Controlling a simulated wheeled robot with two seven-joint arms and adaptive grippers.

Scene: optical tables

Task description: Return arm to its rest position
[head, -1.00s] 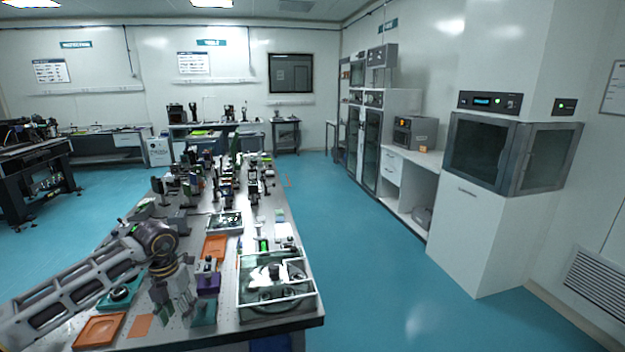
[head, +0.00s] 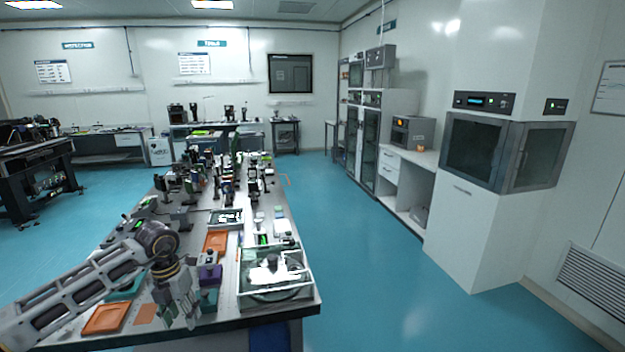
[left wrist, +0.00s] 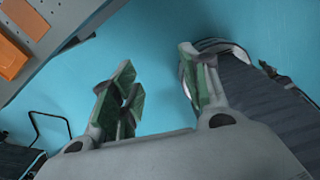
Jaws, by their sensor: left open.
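My left arm comes in from the left over the near end of the optical table (head: 228,262). My left gripper (head: 182,318) hangs down near the table's front edge. In the left wrist view the left gripper (left wrist: 160,92) has its two green-padded fingers spread apart, with nothing between them. Below the fingers there is blue floor, with the table's corner at the upper left. My right gripper is not in view.
A clear-walled box (head: 275,292) stands at the table's front right corner. Orange trays (head: 106,318), a purple block (head: 209,273) and several optical mounts crowd the table. The blue floor (head: 385,290) to the right is clear. White cabinets (head: 480,230) stand along the right wall.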

